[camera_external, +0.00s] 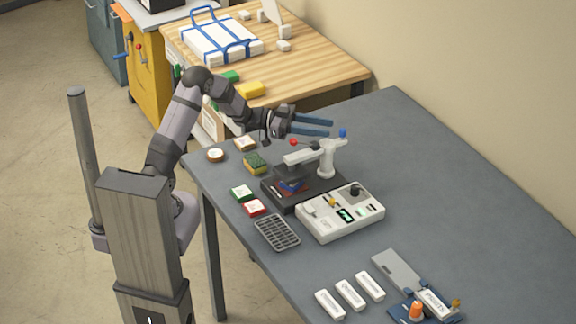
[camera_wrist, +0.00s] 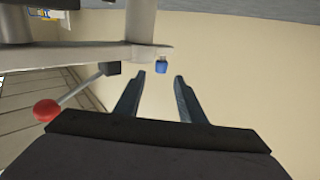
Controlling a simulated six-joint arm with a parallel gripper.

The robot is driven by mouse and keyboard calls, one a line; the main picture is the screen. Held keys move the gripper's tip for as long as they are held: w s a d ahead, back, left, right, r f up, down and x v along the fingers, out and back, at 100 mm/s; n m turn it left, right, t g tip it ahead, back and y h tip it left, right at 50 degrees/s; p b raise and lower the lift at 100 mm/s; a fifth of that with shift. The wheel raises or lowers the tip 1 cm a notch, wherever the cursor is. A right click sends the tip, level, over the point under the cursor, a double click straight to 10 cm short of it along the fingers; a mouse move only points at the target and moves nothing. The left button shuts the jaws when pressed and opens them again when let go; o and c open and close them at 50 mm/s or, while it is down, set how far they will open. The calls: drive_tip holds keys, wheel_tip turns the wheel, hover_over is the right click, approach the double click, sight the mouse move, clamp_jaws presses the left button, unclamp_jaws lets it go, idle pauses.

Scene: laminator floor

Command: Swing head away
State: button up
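The press head is on a light grey swing arm (camera_external: 308,154) carried by a white post (camera_external: 327,160). It sits over a black base (camera_external: 273,190) with a blue and red item under the head. A red ball knob (camera_external: 293,142) sticks up at the arm's left end, and a blue cap (camera_external: 343,132) is at the post side. My gripper (camera_external: 331,128) is above and behind the swing arm, fingers apart and empty. In the wrist view the open fingers (camera_wrist: 160,85) point toward the blue cap (camera_wrist: 161,66); the red knob (camera_wrist: 46,110) is at left. Contact cannot be told.
A white control box (camera_external: 340,212) stands in front of the press. A wire rack (camera_external: 277,232), green and red pads (camera_external: 248,200), and a sponge (camera_external: 256,163) lie to the left. White labelled blocks (camera_external: 350,294) are at the front. The table's right side is clear.

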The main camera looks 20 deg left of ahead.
sight(342, 130)
drive_tip(key=shift+d+p, duration=0.85)
drive_tip(key=shift+d, duration=2.6)
clamp_jaws()
